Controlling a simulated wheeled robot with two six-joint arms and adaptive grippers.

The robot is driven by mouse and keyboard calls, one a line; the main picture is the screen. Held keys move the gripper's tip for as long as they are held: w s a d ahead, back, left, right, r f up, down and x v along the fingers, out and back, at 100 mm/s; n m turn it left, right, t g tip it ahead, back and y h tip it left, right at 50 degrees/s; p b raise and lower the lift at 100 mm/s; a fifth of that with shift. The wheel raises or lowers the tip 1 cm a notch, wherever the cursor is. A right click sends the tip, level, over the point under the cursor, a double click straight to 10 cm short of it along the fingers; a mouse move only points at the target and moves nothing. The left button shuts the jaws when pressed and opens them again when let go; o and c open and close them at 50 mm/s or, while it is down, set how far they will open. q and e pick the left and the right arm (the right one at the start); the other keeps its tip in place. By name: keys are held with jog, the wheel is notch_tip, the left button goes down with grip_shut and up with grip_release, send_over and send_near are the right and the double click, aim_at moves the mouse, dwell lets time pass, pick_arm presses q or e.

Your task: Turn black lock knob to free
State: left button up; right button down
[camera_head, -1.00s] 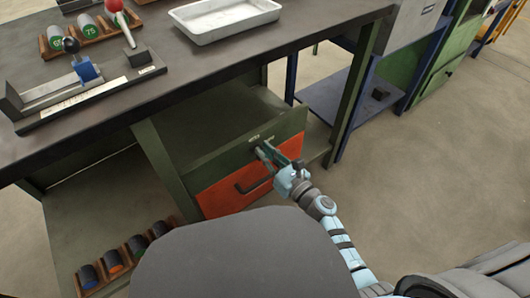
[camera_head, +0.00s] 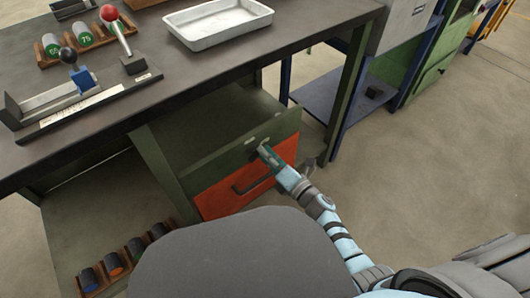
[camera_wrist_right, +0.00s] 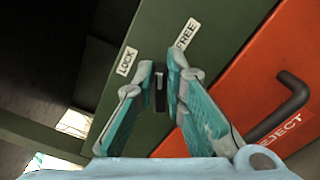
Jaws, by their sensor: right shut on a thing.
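The black lock knob (camera_wrist_right: 160,88) is on the dark green panel (camera_wrist_right: 222,22) above the orange drawer front. In the right wrist view it sits between the fingertips of my right gripper (camera_wrist_right: 165,86), which is shut on it, with the fingers hiding its sides. A LOCK label (camera_wrist_right: 127,61) lies left of the knob and a FREE label (camera_wrist_right: 187,33) lies up and to the right. In the head view my right gripper (camera_head: 264,151) reaches the panel from the lower right and mostly covers the knob. My left gripper is not in view.
The orange REJECT drawer front (camera_head: 222,193) has a black handle (camera_head: 252,181) close to my right gripper. The dark bench (camera_head: 150,108) above carries a metal tray (camera_head: 218,22) and a slide fixture (camera_head: 80,100). A rack of billets (camera_head: 125,258) stands low at the left.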

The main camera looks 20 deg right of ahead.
jog(key=m, duration=0.3)
jog(key=shift+f, duration=0.4)
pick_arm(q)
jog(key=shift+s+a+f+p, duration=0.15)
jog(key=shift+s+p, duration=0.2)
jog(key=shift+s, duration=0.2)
pick_arm(e)
jog(key=shift+d+f+m, duration=0.1)
jog(key=shift+f+m, duration=0.15)
jog(key=shift+m, duration=1.05)
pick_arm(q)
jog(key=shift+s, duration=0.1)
pick_arm(e)
jog(key=c, duration=1.6)
grip_release()
jog(key=shift+c, duration=0.2)
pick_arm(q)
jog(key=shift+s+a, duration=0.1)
pick_arm(e)
jog(key=v, duration=1.2)
